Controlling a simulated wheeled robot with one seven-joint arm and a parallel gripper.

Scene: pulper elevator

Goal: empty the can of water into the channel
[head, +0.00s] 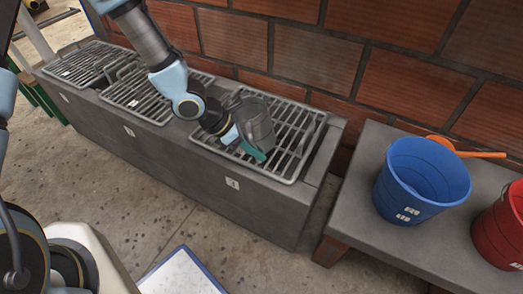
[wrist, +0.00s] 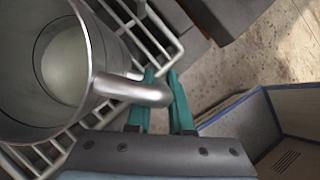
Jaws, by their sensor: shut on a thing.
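The can (head: 257,122) is a grey metal vessel held at the right-hand grate of the channel (head: 170,150), a long concrete trough topped with metal grates. In the wrist view the can (wrist: 112,55) fills the upper left, its mouth facing the camera. A pale round patch shows inside; I cannot tell whether it is water or the bottom. My gripper (head: 254,151) has teal fingers, shut on the can's handle (wrist: 135,90); the fingers also show in the wrist view (wrist: 162,80). Whether the can touches the grate is unclear.
A grey bench (head: 350,205) stands right of the channel, with a blue bucket (head: 418,185), a red bucket (head: 505,225) and an orange-handled tool (head: 480,154). A brick wall (head: 400,85) rises close behind. The concrete floor (head: 115,180) in front is partly open.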

